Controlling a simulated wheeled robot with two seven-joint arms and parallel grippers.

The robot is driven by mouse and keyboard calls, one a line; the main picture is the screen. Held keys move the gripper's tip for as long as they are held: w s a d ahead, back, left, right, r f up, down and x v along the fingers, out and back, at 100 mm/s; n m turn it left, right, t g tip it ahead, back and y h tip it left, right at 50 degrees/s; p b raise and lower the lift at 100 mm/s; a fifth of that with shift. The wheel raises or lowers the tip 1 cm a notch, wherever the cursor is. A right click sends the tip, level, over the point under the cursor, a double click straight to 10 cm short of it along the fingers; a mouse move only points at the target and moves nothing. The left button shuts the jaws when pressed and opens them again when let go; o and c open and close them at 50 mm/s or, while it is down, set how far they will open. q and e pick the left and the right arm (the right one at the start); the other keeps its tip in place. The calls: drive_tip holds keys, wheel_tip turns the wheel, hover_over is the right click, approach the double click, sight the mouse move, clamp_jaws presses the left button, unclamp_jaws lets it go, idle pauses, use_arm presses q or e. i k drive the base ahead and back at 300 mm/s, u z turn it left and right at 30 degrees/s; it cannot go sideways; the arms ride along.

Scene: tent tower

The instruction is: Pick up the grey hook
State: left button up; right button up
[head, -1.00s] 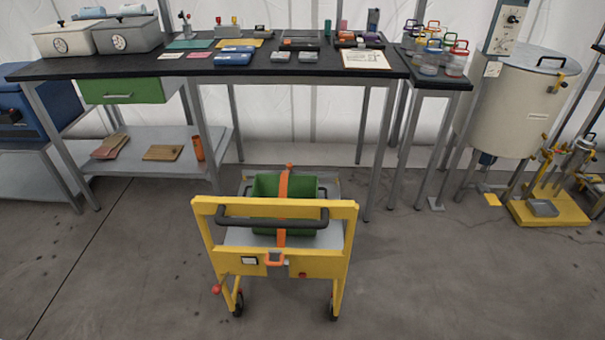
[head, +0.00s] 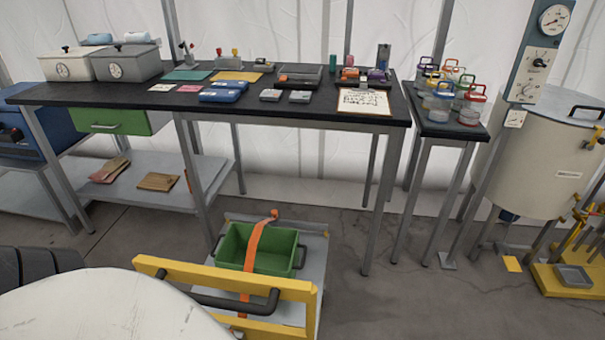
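I cannot pick out the grey hook in the head view; it is hidden or too small to tell. A yellow-framed cart (head: 225,281) stands low in the middle. On its deck is a green bin (head: 276,252) with an orange strap (head: 251,262) running across it to an orange end piece (head: 274,213) on the far side. A white rounded part, apparently of my own arm, covers the lower left and hides part of the cart. Neither of my grippers is in view.
A black-topped workbench (head: 255,105) behind the cart holds several small tools and boxes. A side table (head: 440,128) carries several jars. A large pale drum (head: 545,150) stands at the right, with a yellow stand (head: 562,283) beside it. The floor right of the cart is clear.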

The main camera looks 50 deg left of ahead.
sight(274, 213)
drive_tip(key=i, duration=2.1)
drive_tip(key=u, duration=1.95)
